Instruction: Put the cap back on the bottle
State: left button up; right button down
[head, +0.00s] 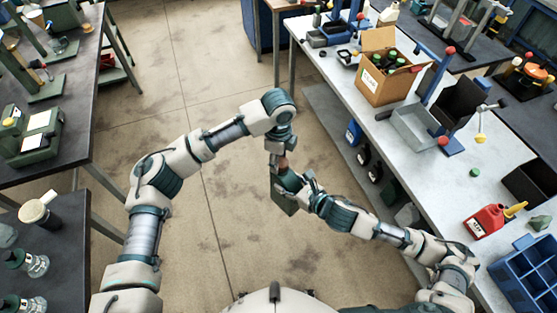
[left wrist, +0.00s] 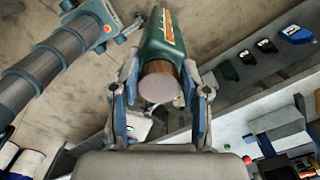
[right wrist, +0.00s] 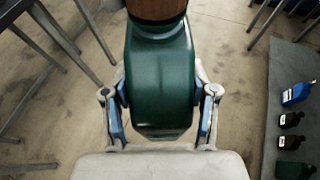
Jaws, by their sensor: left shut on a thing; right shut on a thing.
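A dark green bottle (head: 284,198) is held in the air over the floor between the benches. It also shows in the left wrist view (left wrist: 160,42) with an orange label, and in the right wrist view (right wrist: 160,75). My right gripper (right wrist: 160,95) is shut on its body from the side. A brown cylindrical cap (left wrist: 160,88) with a pale round end sits at the bottle's mouth end; no gap shows between them. My left gripper (left wrist: 160,80) is shut around this brown part from above. I cannot tell how tightly it is seated.
A long grey bench (head: 440,185) on the right holds a cardboard box (head: 385,78) of bottles, a red jug (head: 486,222), a blue crate (head: 528,275) and a green cap (head: 474,172). Dark benches (head: 50,178) stand at left. The floor between is clear.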

pick_arm(q)
jog(key=m, duration=0.7)
jog(key=shift+w+d+m, duration=0.25)
jog(key=shift+w+m, duration=0.15)
jog(key=m, duration=0.5)
jog(key=shift+d, duration=0.3)
jog(key=m, duration=0.5)
jog(key=shift+d, duration=0.25)
jog(key=shift+c, duration=0.2)
jog(key=m, duration=0.5)
jog(key=shift+s+d, duration=0.15)
jog(key=o, duration=0.7)
jog(key=shift+o, duration=0.2)
jog(key=shift+d+r, duration=0.1)
jog(key=shift+r, duration=2.15)
